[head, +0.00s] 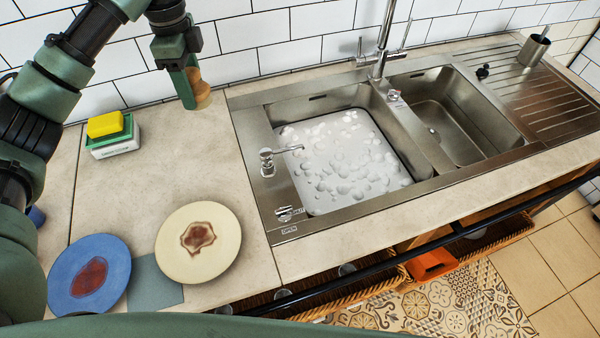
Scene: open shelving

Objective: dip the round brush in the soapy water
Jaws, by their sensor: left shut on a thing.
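My left gripper (188,98) is at the top left of the head view, above the back of the counter and left of the sink. It is shut on the round brush (203,94), a tan wooden-looking piece partly hidden by the fingers. The soapy water (345,160) fills the left sink basin, white with foam and bubbles. The brush is apart from the water, to its upper left. My right gripper is not in view.
A yellow sponge (105,124) sits in a holder by the wall. A cream plate (198,243) and a blue plate (90,275), both stained, lie at the front left. A soap dispenser (268,162) and tall faucet (380,50) rise around the basin. The right basin (455,120) is empty.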

